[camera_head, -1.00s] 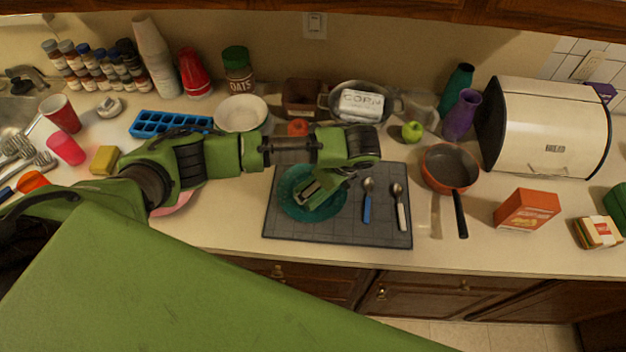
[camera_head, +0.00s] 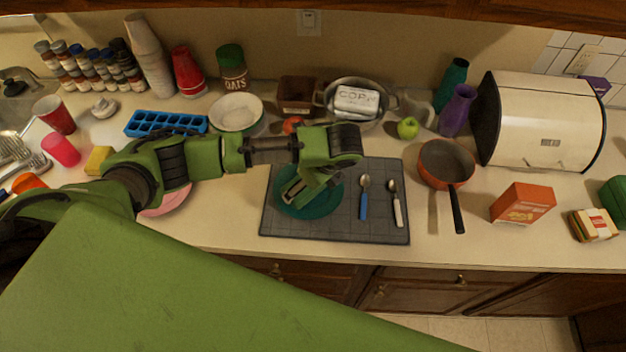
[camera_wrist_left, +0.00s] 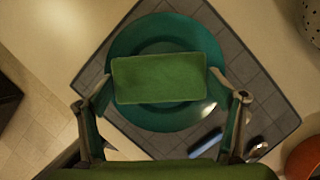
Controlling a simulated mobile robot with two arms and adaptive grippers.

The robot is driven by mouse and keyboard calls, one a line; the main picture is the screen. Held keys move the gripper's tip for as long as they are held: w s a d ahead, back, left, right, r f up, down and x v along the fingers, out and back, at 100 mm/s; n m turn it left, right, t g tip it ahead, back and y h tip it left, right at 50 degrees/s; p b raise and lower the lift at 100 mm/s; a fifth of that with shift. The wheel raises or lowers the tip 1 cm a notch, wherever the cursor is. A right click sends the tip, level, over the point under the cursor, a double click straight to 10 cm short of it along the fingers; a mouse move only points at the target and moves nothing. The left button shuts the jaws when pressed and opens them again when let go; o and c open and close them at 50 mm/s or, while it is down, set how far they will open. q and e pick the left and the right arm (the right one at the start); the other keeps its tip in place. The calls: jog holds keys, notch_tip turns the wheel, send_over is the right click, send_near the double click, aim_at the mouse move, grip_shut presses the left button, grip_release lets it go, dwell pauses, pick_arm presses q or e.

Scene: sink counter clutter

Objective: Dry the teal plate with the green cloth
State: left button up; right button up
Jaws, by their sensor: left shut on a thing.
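The teal plate (camera_head: 325,205) lies on the grey mat on the counter; it also shows in the left wrist view (camera_wrist_left: 165,36). My left gripper (camera_head: 296,194) is over the plate with its fingers pointing down at it. In the left wrist view, the left gripper (camera_wrist_left: 160,85) is shut on the green cloth (camera_wrist_left: 160,78), one finger at each end. The cloth is a flat rectangle that covers the middle of the plate; whether it touches the plate is hard to tell. My right gripper is in neither view.
The grey mat (camera_head: 383,232) also holds a blue-handled spoon (camera_head: 364,198) and a white-handled spoon (camera_head: 396,203), right of the plate. An orange pan (camera_head: 446,165) stands right of the mat. A white bowl (camera_head: 236,112) and a pot (camera_head: 335,113) stand behind.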

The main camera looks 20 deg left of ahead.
aim_at(295, 182)
pick_arm(q)
jog(key=shift+s+a+f, duration=0.1)
jog(key=shift+s+a, duration=0.2)
jog(key=shift+a, duration=0.45)
jog(key=shift+s+a, duration=0.3)
jog(key=shift+a, duration=0.4)
jog(key=shift+w+d, duration=0.4)
jog(key=shift+d, duration=0.75)
jog(key=shift+w+d, duration=0.35)
jog(key=shift+d, duration=0.75)
jog(key=shift+w+d, duration=0.4)
jog(key=shift+d, duration=0.75)
notch_tip(295, 182, up, 6)
jog(key=shift+r, duration=1.55)
